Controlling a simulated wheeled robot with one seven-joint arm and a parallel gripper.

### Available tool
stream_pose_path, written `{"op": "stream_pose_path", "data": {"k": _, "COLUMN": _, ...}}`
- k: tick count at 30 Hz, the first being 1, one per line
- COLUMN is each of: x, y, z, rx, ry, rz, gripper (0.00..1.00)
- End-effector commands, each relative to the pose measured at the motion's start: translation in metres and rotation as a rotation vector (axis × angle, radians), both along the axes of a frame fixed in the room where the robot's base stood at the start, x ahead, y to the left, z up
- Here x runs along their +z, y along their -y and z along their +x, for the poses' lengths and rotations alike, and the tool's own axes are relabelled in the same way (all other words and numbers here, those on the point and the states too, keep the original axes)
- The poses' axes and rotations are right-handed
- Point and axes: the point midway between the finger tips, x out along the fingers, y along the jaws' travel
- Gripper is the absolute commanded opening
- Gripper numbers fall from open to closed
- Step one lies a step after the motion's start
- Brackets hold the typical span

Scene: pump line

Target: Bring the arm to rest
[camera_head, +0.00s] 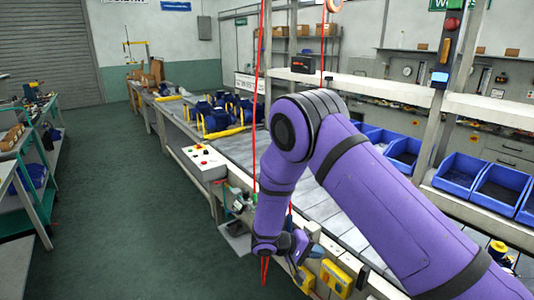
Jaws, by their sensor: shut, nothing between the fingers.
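My purple arm (365,190) reaches in from the lower right, rises to a bent elbow and drops down at the near side of the conveyor line. My gripper (300,247) is small and partly hidden at the lower end of the arm, beside the conveyor's front edge. It is shut and holds nothing. Its fingertips are hard to make out against the yellow boxes (335,277) on the conveyor's side.
The conveyor (325,205) runs away to the back left, with several blue pumps (222,112) on it. A control box (203,162) with buttons juts from its side. Blue bins (460,172) line the right. Green floor (120,215) is clear at left, beside a workbench (32,150).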

Motion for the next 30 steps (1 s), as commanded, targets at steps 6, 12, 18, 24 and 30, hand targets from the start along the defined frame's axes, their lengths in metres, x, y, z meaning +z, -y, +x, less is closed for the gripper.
{"op": "stream_pose_path", "data": {"k": 6, "x": 0.079, "y": 0.024, "z": -0.002, "rx": -0.098, "ry": -0.027, "rz": 0.125, "gripper": 0.0}}
{"op": "stream_pose_path", "data": {"k": 12, "x": 0.144, "y": 0.047, "z": -0.014, "rx": -0.163, "ry": -0.047, "rz": 0.247, "gripper": 0.0}}
{"op": "stream_pose_path", "data": {"k": 18, "x": 0.202, "y": 0.071, "z": -0.035, "rx": -0.207, "ry": -0.054, "rz": 0.376, "gripper": 0.0}}
{"op": "stream_pose_path", "data": {"k": 24, "x": 0.255, "y": 0.093, "z": -0.063, "rx": -0.231, "ry": -0.045, "rz": 0.509, "gripper": 0.0}}
{"op": "stream_pose_path", "data": {"k": 30, "x": 0.3, "y": 0.113, "z": -0.097, "rx": -0.233, "ry": -0.022, "rz": 0.641, "gripper": 0.0}}
